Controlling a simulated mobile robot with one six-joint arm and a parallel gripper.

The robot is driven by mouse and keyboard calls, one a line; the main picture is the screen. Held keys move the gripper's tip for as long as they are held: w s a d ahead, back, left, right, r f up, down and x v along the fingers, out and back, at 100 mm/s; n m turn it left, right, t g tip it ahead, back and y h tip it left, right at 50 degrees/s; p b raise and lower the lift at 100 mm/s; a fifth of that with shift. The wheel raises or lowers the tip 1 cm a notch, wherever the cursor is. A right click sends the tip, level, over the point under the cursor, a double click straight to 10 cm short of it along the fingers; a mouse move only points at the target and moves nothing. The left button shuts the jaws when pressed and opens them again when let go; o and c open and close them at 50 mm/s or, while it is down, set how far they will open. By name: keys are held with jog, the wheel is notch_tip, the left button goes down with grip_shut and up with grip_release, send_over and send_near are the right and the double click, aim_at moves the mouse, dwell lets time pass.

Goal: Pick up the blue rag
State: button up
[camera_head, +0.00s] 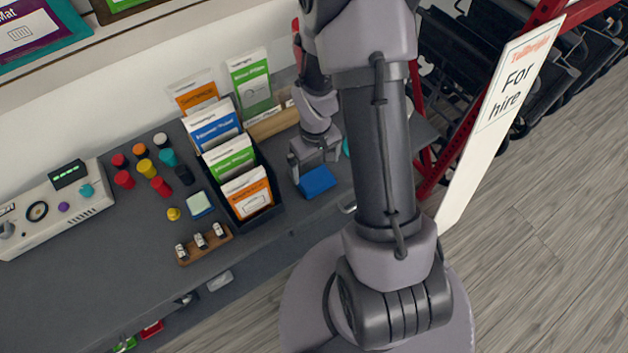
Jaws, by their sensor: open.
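A folded blue rag (318,182) lies on the grey counter near its front edge, right of the card holder. My gripper (313,170) points down at the rag, with its jaws open just above or around its back part. The gripper covers part of the rag's far side. I cannot tell whether the fingers touch the rag.
A black holder (275,208) with several leaflets stands close left of my gripper. Further left are a small wooden rack (204,245), a pale blue block (199,204), several coloured caps and a control box (50,208). A "For hire" sign (500,115) stands at right.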

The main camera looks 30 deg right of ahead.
aim_at(316, 178)
notch_tip(316, 178, down, 7)
jog(key=b, duration=0.3)
jog(key=shift+s+d, duration=0.15)
jog(key=shift+r, duration=0.2)
jog(key=shift+c, duration=0.4)
jog(key=c, duration=1)
jog(key=shift+r, duration=0.1)
